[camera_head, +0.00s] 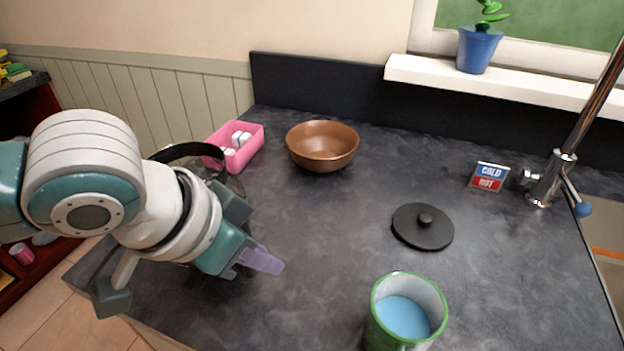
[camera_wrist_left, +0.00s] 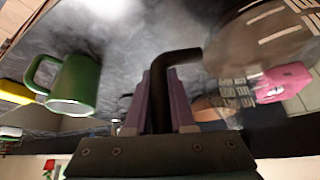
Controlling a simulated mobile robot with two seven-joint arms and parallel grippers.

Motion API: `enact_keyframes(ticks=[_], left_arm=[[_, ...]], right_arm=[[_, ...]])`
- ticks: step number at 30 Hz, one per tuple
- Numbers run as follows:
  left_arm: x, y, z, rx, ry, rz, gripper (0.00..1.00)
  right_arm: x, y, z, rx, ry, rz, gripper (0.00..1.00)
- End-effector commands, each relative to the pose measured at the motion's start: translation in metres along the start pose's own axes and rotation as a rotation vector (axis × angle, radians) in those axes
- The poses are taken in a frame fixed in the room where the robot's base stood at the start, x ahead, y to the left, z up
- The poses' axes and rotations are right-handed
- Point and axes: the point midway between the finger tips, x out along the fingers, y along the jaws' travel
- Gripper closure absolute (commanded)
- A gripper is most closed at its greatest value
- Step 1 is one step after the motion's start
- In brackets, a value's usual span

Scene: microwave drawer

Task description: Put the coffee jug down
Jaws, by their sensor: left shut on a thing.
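My left gripper (camera_head: 258,258) is shut on the black handle of the coffee jug (camera_head: 187,152). In the head view my arm and gripper hide most of the jug; its dark curved rim shows behind my wrist at the counter's left part. In the left wrist view the gripper's purple fingers (camera_wrist_left: 164,98) pinch the handle, and the jug's clear body (camera_wrist_left: 245,45) with pale marks lies to the upper right. I cannot tell whether the jug's base touches the dark counter (camera_head: 300,235). My right gripper is not in view.
A pink box (camera_head: 245,152) with white items and a brown bowl (camera_head: 322,146) stand behind. A black lid (camera_head: 422,227) lies to the right; a green mug (camera_head: 405,312) with blue inside stands at the front. The counter's middle is clear. A tap (camera_head: 552,180) is at far right.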

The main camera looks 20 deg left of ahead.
Motion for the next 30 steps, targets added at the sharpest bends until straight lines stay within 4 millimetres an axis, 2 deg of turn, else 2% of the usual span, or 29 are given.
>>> enact_keyframes(ticks=[8,20,21,28,30], left_arm=[[0.03,0.0,0.017,0.002,0.002,-0.002,1.0],[0.034,0.0,0.019,0.002,0.003,-0.002,1.0],[0.035,0.0,0.02,0.0,0.0,-0.001,0.76],[0.034,0.0,0.02,0.0,-0.001,-0.001,0.5],[0.034,0.0,0.02,0.0,-0.001,-0.001,0.48]], right_arm=[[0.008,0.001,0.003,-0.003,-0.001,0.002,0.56],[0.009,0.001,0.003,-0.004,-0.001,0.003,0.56],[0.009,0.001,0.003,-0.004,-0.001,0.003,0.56],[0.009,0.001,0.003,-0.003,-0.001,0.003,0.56],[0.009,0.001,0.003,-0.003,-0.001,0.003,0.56]])
